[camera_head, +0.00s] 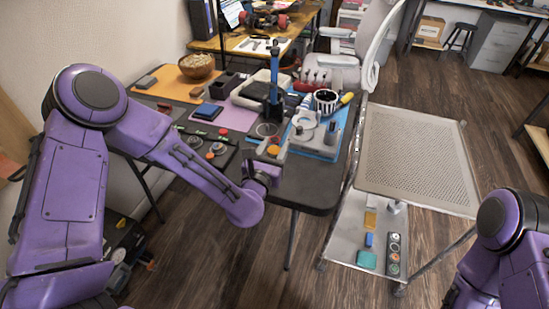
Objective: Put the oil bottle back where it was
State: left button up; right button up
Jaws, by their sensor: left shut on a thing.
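My left gripper (270,161) is at the front edge of the dark work table (310,190), left of the blue mat (318,153). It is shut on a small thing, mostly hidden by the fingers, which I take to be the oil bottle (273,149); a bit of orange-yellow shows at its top. I cannot tell whether it touches the table. A dark grey cylinder (331,133) stands on the blue mat, right of the gripper. My right arm shows at the lower right, but its gripper is out of view.
Behind the gripper stand a blue upright tool (273,80), a black-and-white striped cup (325,101) and a pale tray (256,92). A bowl (196,66) sits farther back. A perforated metal cart (415,150) stands at the right, its top clear. The table's front right corner is bare.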

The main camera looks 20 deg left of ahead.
aim_at(274, 157)
pick_arm(q)
jog(key=w+f, duration=0.2)
jog(key=f, duration=0.1)
jog(key=shift+w+a, duration=0.2)
jog(key=shift+a, duration=0.2)
notch_tip(274, 157, down, 3)
jog(key=shift+s+r, duration=0.1)
jog(key=shift+r, duration=0.05)
jog(key=shift+f+b, duration=0.3)
jog(key=o, duration=1.1)
jog(key=shift+r, duration=0.15)
